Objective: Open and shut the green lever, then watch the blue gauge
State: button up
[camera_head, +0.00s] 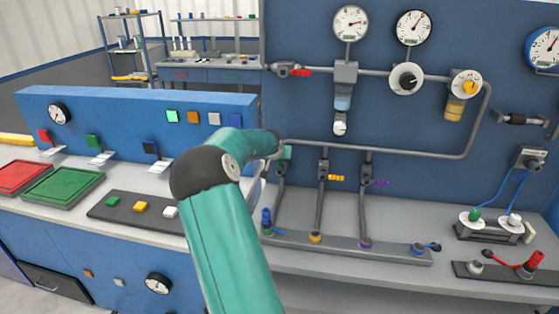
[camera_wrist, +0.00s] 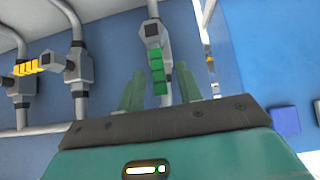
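The green lever (camera_wrist: 158,72) is a ridged green handle on a grey pipe valve in the wrist view. My gripper (camera_wrist: 160,80) is open, with one finger on each side of the lever and gaps showing between. In the head view my arm reaches the left vertical pipe and hides most of the gripper; a small green patch shows there, and I cannot tell whether it is lever or finger. The blue gauge (camera_head: 543,48) is a round white dial with a blue rim at the right edge, partly cut off by the frame.
A yellow lever (camera_head: 336,178) and a purple lever (camera_head: 379,183) sit on the neighbouring pipes to the right. A red lever (camera_head: 301,72) is on the upper pipe. White-faced gauges (camera_head: 350,22) hang above. A blue panel (camera_head: 140,115) with buttons stands left of my arm.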

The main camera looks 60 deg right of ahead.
jog(key=v, duration=1.2)
jog(key=shift+w, duration=0.1)
dwell(1.0)
